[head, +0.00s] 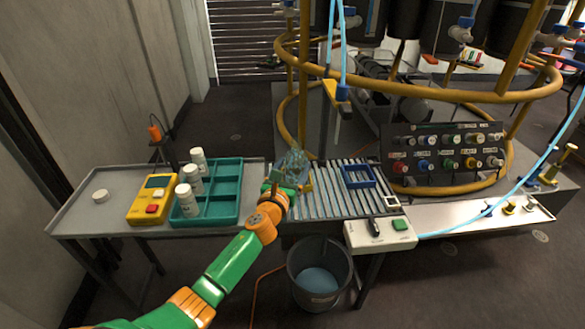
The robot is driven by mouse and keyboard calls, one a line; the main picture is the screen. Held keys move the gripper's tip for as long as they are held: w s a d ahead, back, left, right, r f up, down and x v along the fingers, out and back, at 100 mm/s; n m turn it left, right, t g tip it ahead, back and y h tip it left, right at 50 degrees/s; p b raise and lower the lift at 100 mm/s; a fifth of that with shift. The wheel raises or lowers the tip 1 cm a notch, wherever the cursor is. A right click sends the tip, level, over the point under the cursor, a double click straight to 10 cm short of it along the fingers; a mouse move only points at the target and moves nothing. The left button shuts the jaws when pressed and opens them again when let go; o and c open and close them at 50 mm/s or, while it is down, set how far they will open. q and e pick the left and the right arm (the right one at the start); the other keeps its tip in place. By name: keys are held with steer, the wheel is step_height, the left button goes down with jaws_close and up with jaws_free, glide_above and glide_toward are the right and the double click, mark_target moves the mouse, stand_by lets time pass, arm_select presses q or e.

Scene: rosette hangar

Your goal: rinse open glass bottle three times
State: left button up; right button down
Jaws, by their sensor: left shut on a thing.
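The clear glass bottle (293,160) is at the left end of the slatted metal rack, in the middle of the head view. My left gripper (288,185) is shut on it, and the green and orange arm reaches up from the bottom left. I cannot tell whether the bottle touches the slats or is held just above them. Its mouth is too small to make out. A blue nozzle (342,92) on a blue hose hangs above and to the right of the bottle. My right gripper is out of view.
A teal tray (212,218) with several white capped bottles and a yellow meter (152,204) are on the left table. The slatted rack (322,201) carries a blue frame (358,176). A dark bucket (296,291) with bluish liquid stands on the floor. A valve panel (446,155) is at right.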

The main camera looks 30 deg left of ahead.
mark_target(295, 147)
arm_select(q)
steer(key=shift+f, duration=0.3)
steer(key=o, duration=1.6)
steer(key=shift+c, duration=0.2)
steer(key=shift+r+p, duration=0.7)
steer(key=shift+r, duration=0.25)
step_height(295, 147, up, 2)
steer(key=shift+r+p, duration=0.1)
steer(key=shift+p, duration=0.95)
step_height(295, 147, up, 2)
steer(key=shift+r+p, duration=0.1)
steer(key=shift+p, duration=1.1)
